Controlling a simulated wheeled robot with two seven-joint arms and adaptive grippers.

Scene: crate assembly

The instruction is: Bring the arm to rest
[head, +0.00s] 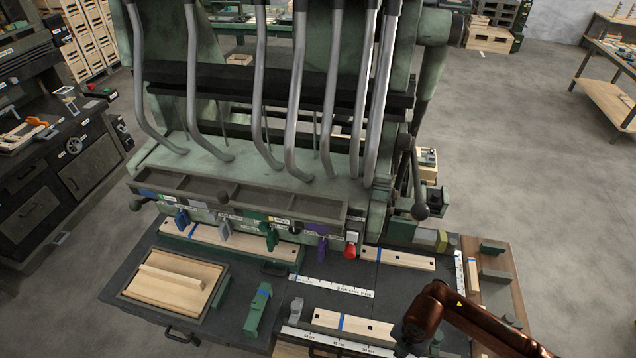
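My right arm (480,322), copper-brown, comes in from the lower right corner and reaches over the front right of the dark workbench (372,310). My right gripper (435,345) is at the bottom edge, mostly hidden under the arm's end and cut off by the frame. I cannot tell whether its fingers are open or shut, and nothing held shows. A slotted plank with a blue stripe (345,325) lies just left of the arm. My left arm and gripper are not in view.
A tray of wooden slats (124,292) and a green tool (257,312) lie to the left. A large green machine (210,150) with hanging metal tubes stands behind the bench. A red button (350,250) is at its front. A wooden board with green blocks (512,318) is at right.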

